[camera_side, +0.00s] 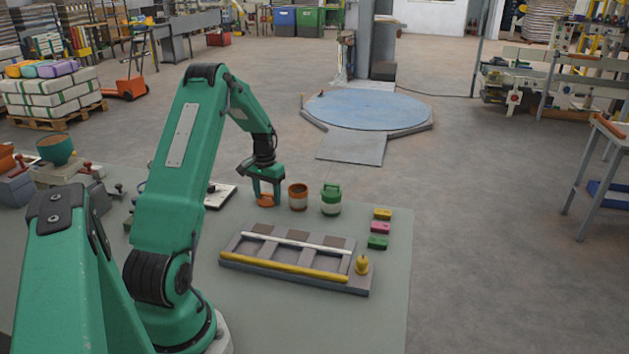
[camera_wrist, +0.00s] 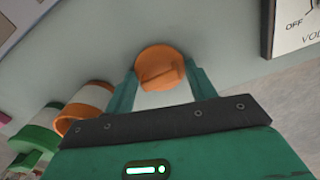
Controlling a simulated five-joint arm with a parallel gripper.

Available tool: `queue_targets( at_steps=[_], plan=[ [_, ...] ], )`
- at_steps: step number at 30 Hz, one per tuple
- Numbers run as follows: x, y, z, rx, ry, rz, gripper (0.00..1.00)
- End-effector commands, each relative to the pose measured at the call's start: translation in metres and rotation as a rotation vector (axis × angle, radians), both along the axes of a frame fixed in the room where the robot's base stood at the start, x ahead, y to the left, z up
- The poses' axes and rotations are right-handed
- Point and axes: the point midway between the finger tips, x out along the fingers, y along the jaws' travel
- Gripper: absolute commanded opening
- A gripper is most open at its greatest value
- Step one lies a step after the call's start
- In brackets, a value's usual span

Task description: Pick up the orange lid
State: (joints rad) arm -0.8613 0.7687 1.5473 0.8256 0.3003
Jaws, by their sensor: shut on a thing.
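The orange lid (camera_side: 265,200) is between the fingers of my gripper (camera_side: 264,196), low over the grey-green table. It also shows in the wrist view (camera_wrist: 160,66) as a round orange disc with a raised grip bar, with a green finger on each side. My gripper is shut on it. I cannot tell whether the lid still touches the table. An open white jar with an orange rim (camera_side: 298,198) stands just right of my gripper in the side view. It shows at the lower left of the wrist view (camera_wrist: 88,103).
A jar with a green lid (camera_side: 331,201) stands right of the orange-rimmed jar. Yellow, pink and green blocks (camera_side: 380,227) lie at the right edge. A white panel (camera_side: 219,195) is left of my gripper.

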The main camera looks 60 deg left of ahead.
Motion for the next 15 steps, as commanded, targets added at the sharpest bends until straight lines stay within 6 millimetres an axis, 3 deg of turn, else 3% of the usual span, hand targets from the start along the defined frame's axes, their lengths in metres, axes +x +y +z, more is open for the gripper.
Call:
queue_targets(
  at_steps=[8,15],
  plan=[
    [0.0,0.0,0.007,0.002,-0.001,0.0,0.34],
    [0.0,0.001,0.035,0.002,-0.002,0.0,0.34]
  ],
)
